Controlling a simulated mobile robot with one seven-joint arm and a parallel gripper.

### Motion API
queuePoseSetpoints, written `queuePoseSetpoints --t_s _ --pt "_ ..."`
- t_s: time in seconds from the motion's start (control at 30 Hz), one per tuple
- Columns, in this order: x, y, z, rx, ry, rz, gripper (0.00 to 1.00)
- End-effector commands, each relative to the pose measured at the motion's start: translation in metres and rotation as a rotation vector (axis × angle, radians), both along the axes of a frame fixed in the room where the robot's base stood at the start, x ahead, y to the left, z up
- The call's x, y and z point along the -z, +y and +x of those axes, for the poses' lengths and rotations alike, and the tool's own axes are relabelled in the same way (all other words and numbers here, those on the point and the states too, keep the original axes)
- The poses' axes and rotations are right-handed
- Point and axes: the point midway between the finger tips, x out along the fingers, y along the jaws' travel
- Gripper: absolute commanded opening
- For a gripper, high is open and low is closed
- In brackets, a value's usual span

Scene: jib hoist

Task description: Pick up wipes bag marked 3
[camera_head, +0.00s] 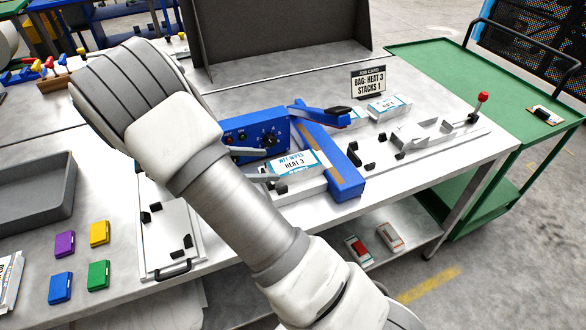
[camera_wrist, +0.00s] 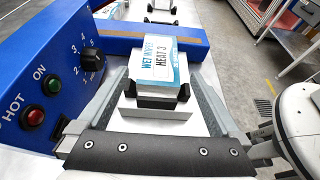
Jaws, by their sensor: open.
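The wipes bag marked 3 (camera_head: 297,163) is a white and blue packet reading "WET WIPES HEAT 3", beside the blue sealer's arm. In the wrist view the bag (camera_wrist: 158,60) lies ahead, its label facing up. My gripper (camera_head: 275,179) is open at the near side of the bag. My arm hides part of the bench.
The blue sealer box (camera_head: 254,135) with knob stands just left of the bag, and its blue arm (camera_head: 330,160) lies to the right. Another wipes bag (camera_head: 389,107) lies behind. A metal fixture (camera_head: 430,135) stands at right.

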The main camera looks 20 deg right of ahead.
Motion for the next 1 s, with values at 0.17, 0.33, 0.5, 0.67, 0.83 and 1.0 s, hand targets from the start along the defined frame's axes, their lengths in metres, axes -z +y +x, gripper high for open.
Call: queuePoseSetpoints --t_s 0.17,0.33,0.5,0.67,0.83,1.0 --pt "0.011 -0.026 0.000 0.002 0.000 0.000 1.00" --pt "0.014 -0.036 0.000 0.001 -0.001 0.000 1.00" --pt "0.021 -0.057 0.000 0.003 0.000 -0.001 1.00" --pt "0.030 -0.077 0.000 0.002 0.000 -0.001 1.00" --pt "0.032 -0.083 0.000 0.000 -0.001 0.001 1.00" --pt "0.032 -0.082 0.000 0.000 -0.001 0.001 0.95"
